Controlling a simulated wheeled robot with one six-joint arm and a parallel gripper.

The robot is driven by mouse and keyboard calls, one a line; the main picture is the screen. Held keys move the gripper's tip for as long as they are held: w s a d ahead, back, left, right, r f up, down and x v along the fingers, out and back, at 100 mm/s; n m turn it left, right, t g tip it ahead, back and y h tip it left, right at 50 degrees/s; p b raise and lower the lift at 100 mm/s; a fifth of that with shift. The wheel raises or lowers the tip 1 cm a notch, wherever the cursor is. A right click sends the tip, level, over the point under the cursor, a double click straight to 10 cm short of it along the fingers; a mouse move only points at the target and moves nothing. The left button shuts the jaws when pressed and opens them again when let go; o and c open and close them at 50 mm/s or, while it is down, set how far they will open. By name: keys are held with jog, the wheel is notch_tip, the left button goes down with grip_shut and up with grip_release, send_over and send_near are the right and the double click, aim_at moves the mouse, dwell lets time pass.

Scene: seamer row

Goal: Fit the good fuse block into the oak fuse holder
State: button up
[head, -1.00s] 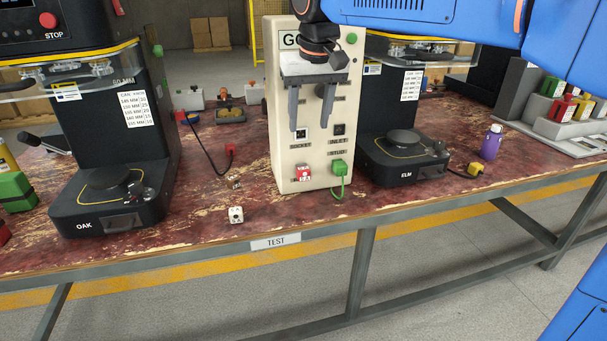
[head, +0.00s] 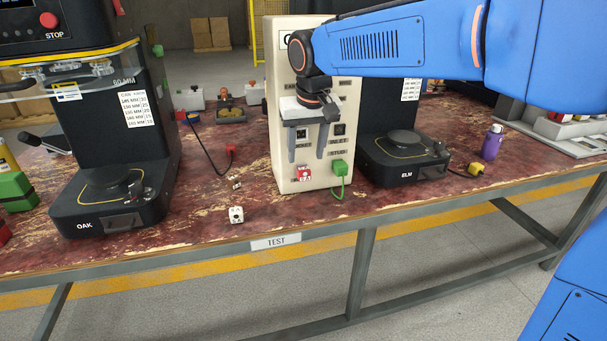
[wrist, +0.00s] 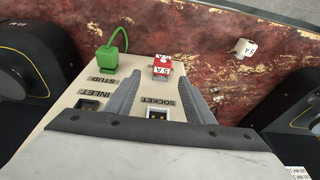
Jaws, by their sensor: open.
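A red block (head: 304,173) with a white lower part sits at the lower left of the cream tester's front; it also shows in the wrist view (wrist: 161,66), marked 5A. A white block (head: 236,214) lies loose on the table, left of the tester; the wrist view shows it too (wrist: 245,48). I cannot tell which block is good. The black OAK machine (head: 75,205) stands at left; its fuse holder is not clear at this size. My gripper (head: 307,159) is open and empty, fingers pointing down before the tester, above the red block.
A green plug (head: 339,167) with a cable is in the tester (head: 283,110). The black ELM machine (head: 400,165) stands to its right, then a purple bottle (head: 491,143). Small bits (head: 235,184) and a red cable plug (head: 231,149) lie left of the tester.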

aim_at(303, 168)
jog(key=shift+x, duration=2.6)
jog(key=shift+a, duration=0.15)
jog(key=c, duration=1.1)
